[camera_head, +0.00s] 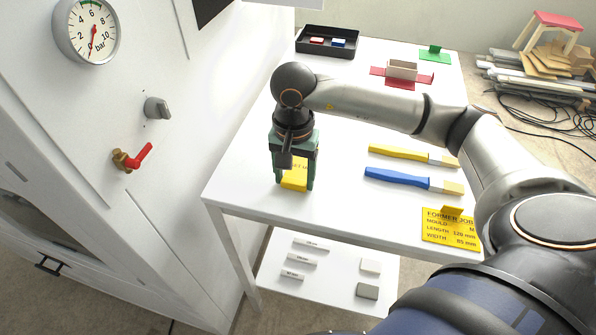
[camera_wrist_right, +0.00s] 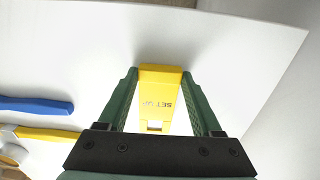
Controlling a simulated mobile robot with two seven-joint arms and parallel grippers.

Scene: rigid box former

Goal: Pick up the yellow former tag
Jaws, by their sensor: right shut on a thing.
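The yellow former tag (camera_head: 294,180) is near the left front of the white table, with "SET UP" lettering on it. It also shows in the right wrist view (camera_wrist_right: 160,90), between the two green fingers. My right gripper (camera_head: 296,184) points down over the table and is shut on the tag. The fingers hide part of the tag in the head view. I cannot tell whether the tag touches the table. My left gripper is not in view.
A yellow-handled tool (camera_head: 400,153), a blue-handled tool (camera_head: 400,179) and a yellow job card (camera_head: 449,236) lie to the right. A black tray (camera_head: 328,54) and red flat piece with a box (camera_head: 403,70) stand behind. The white cabinet (camera_head: 150,60) rises at left.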

